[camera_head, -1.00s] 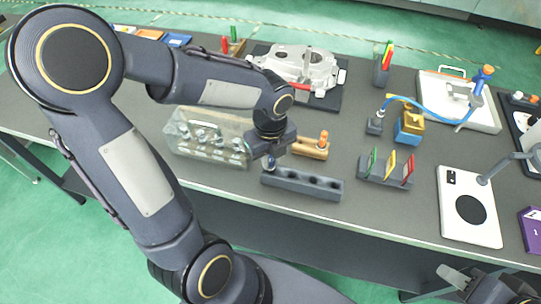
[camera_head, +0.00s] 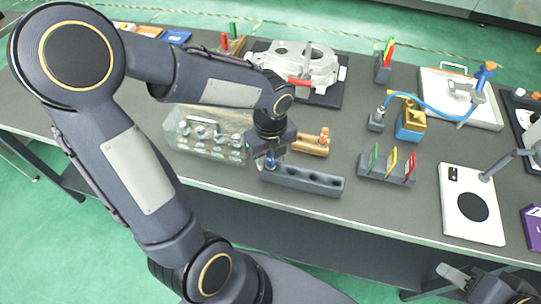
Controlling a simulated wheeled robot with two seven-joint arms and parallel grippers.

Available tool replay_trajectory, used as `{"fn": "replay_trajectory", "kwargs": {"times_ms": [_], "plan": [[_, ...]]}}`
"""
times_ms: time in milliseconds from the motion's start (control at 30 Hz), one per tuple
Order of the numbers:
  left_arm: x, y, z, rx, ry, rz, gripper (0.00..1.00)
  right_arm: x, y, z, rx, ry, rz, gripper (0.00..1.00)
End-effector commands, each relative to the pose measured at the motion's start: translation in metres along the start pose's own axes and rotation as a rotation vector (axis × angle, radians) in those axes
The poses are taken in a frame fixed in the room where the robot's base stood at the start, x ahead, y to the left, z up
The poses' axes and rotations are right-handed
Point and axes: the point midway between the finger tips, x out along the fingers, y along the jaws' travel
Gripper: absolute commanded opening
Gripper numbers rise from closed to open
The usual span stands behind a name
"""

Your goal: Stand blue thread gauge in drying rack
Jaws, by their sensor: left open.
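The dark grey block with a row of round holes (camera_head: 318,184), which looks like the drying rack, lies near the table's front edge. The blue thread gauge (camera_head: 270,161) shows as a small blue part at the block's left end, under my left gripper (camera_head: 268,157). It looks upright, but the fingers partly hide it, and I cannot tell how deep it sits. My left gripper is open, pointing down around or just above the blue part. My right gripper (camera_head: 455,277) is at the bottom right, off the table's front edge; its jaw state is unclear.
Behind the rack is a wooden block (camera_head: 313,147) with an orange-topped gauge (camera_head: 324,133). A clear case of metal parts (camera_head: 205,135) lies left. A slotted holder with coloured cards (camera_head: 386,172) stands right. An aluminium casting (camera_head: 300,62) is behind.

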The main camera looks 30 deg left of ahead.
Motion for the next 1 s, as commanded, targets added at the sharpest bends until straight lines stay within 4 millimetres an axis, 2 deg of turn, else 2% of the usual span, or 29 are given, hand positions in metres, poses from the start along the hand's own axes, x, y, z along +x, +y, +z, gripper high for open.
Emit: {"fn": "replay_trajectory", "kwargs": {"times_ms": [167, 300, 500, 667, 1000], "plan": [[-0.019, -0.001, 0.0, -0.001, -0.002, -0.006, 0.41, -0.002, -0.001, -0.001, 0.0, 0.0, 0.0, 0.36], [-0.044, -0.001, 0.001, -0.001, -0.003, -0.006, 0.41, -0.004, -0.002, -0.002, 0.0, 0.0, 0.0, 0.36], [-0.071, -0.001, 0.0, 0.0, -0.001, -0.004, 0.41, -0.005, -0.002, -0.003, 0.0, 0.0, 0.0, 0.36], [-0.078, 0.0, 0.0, 0.001, 0.0, 0.0, 0.41, -0.005, -0.002, -0.003, 0.0, 0.0, 0.0, 0.36], [-0.077, 0.0, 0.0, 0.001, 0.0, 0.0, 0.41, -0.005, -0.002, -0.003, 0.0, 0.0, 0.0, 0.36]]}}
